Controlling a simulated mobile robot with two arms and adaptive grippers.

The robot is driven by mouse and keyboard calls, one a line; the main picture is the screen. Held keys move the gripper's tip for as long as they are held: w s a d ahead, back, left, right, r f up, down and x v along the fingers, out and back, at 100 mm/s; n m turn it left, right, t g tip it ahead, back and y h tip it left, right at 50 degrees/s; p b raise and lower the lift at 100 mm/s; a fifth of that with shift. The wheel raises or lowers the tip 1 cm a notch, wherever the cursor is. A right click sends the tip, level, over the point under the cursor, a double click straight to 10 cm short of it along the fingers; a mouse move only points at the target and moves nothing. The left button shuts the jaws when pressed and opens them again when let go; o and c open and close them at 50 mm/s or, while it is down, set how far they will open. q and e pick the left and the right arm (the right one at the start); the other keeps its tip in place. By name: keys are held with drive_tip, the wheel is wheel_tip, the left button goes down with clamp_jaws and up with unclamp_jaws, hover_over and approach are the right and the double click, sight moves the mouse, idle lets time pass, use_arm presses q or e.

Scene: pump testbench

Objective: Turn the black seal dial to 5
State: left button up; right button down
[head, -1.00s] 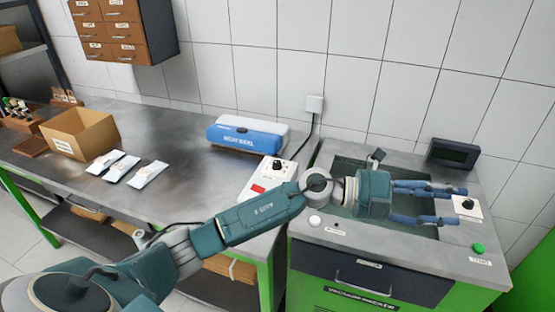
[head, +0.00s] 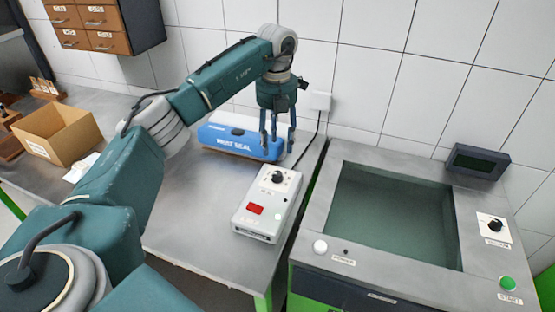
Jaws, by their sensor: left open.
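Two black dials are in view. One black dial (head: 495,226) sits on a white plate at the right of the steel machine top, with its pointer toward the upper right. Its label is too small to read. The other black dial (head: 278,177) is on top of a white control box (head: 256,225). My left gripper (head: 277,148) is open and empty, fingers pointing down. It appears just behind the control box's dial and in front of the blue sealer (head: 225,139), far left of the machine's dial. My right gripper is out of view.
The vacuum machine has a sunken chamber (head: 395,220), a display (head: 478,161), a green start button (head: 507,283) and a white power button (head: 320,247). A cable runs up to a wall socket (head: 320,101). A cardboard box (head: 55,135) stands at the left.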

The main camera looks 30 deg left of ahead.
sight(278, 173)
use_arm(q)
drive_tip(key=shift+s+d+f+p, duration=0.35)
drive_tip(key=shift+s+d+f, duration=0.25)
drive_tip(key=shift+s+f, duration=0.15)
wheel_tip(278, 173, down, 3)
drive_tip(key=shift+s+f+p, duration=0.1)
drive_tip(key=shift+f+p, duration=0.05)
drive_tip(key=shift+p, duration=0.35)
drive_tip(key=f, duration=0.3)
drive_tip(key=shift+w+a+f+p, duration=0.1)
drive_tip(key=shift+w+a+p, duration=0.1)
drive_tip(key=shift+w+p, duration=0.1)
drive_tip(key=shift+d+f, duration=0.1)
drive_tip(key=shift+f, duration=0.75)
drive_tip(key=c, duration=1.1)
drive_tip(key=shift+c, duration=0.2)
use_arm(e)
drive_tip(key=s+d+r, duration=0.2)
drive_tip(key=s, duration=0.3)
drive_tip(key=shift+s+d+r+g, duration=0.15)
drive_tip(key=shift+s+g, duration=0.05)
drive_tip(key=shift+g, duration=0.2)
